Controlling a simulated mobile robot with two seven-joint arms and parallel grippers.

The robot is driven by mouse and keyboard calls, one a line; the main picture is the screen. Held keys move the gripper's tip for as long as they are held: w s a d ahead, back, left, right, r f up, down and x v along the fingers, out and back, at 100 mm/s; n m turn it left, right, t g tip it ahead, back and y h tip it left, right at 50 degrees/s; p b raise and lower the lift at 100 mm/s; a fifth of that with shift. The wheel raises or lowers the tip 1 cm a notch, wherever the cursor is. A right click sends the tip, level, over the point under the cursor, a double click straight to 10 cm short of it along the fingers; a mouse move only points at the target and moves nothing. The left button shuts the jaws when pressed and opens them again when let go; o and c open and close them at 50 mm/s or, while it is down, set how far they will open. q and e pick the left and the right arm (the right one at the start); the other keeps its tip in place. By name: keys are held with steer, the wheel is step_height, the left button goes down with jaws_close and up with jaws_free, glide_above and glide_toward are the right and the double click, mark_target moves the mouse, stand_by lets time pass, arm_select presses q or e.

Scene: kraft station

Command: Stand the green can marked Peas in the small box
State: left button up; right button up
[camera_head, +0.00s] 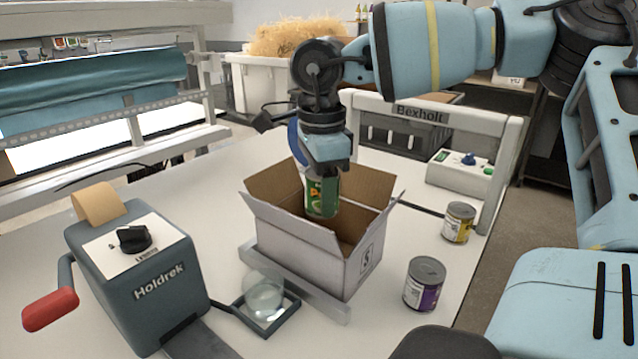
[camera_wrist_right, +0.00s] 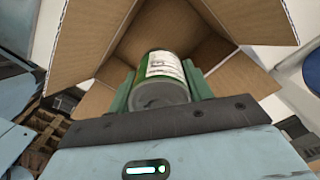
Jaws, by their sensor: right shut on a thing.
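The green can (camera_head: 321,196) is upright in my right gripper (camera_head: 322,172), at the mouth of the small box (camera_head: 312,246). The box is open cardboard with its flaps spread, standing on the white table. In the right wrist view the can (camera_wrist_right: 164,80) sits between the green fingers of my right gripper (camera_wrist_right: 170,92), with the box's brown inner walls (camera_wrist_right: 180,25) beyond it. The can's lower end is over the box opening; I cannot tell how far it is above the floor of the box. My left gripper is not in view.
A purple-labelled can (camera_head: 424,284) and a yellow-labelled can (camera_head: 458,222) stand right of the box. The Holdrek tape dispenser (camera_head: 140,275) with a red handle stands at the left, a glass bowl (camera_head: 264,298) beside it. A control box (camera_head: 459,172) is at the back right.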

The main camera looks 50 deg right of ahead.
steer(key=shift+f+b, duration=1.3)
steer(key=shift+f, duration=0.9)
steer(key=shift+f+b, duration=1)
steer(key=shift+f, duration=0.4)
steer(key=shift+f+b, duration=0.6)
steer(key=shift+f, duration=0.25)
steer(key=shift+f+b, duration=0.55)
steer(key=shift+f, duration=0.2)
steer(key=o, duration=1.2)
steer(key=shift+c, duration=0.2)
